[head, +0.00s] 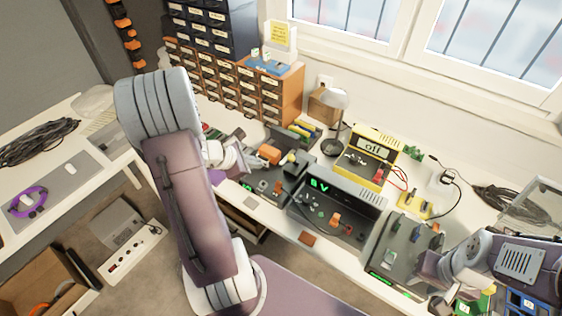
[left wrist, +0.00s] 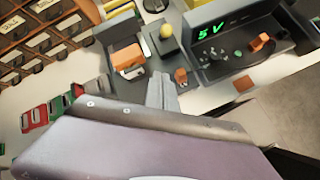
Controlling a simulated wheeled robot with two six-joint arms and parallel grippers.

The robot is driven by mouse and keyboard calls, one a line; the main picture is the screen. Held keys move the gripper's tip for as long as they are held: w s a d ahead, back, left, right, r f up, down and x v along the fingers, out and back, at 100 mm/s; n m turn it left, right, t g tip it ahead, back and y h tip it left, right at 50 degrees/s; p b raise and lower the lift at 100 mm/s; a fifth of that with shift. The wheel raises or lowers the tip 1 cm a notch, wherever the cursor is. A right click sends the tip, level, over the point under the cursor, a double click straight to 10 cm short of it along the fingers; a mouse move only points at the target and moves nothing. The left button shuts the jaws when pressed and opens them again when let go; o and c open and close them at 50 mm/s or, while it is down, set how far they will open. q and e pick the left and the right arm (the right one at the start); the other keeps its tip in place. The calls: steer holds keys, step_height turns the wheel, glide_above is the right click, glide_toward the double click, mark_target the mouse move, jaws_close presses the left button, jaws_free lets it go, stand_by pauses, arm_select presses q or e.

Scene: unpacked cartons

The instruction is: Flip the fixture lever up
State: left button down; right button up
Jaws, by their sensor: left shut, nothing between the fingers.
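A dark fixture (left wrist: 160,42) carries a yellow ball knob (left wrist: 166,32), which looks like the lever's end; the knob also shows in the head view (head: 291,157). How far the lever is tilted is hard to tell. An orange block (left wrist: 129,60) sits on a grey unit left of the knob. My left gripper (left wrist: 162,84) is shut and empty, its fingertips in front of the fixture, apart from the knob in the picture. In the head view my left gripper (head: 246,164) is just left of the fixture. My right gripper (head: 424,272) is at lower right, its fingers too unclear to read.
A power supply reading 5 V (head: 322,187) stands right of the fixture. A grey panel with several levers (head: 400,250) lies near my right gripper. Drawer cabinets (head: 240,90) fill the back left.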

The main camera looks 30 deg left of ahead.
mark_target(294, 160)
arm_select(q)
steer(key=b+x, duration=0.1)
steer(key=x, duration=0.8)
steer(key=shift+d+f+b, duration=0.1)
steer(key=shift+f+b, duration=0.1)
steer(key=shift+b, duration=0.2)
steer(key=w+d+r, duration=0.1)
steer(key=w+d+r+p, duration=0.1)
steer(key=shift+w+d+p, duration=0.25)
steer(key=shift+w+p, duration=0.05)
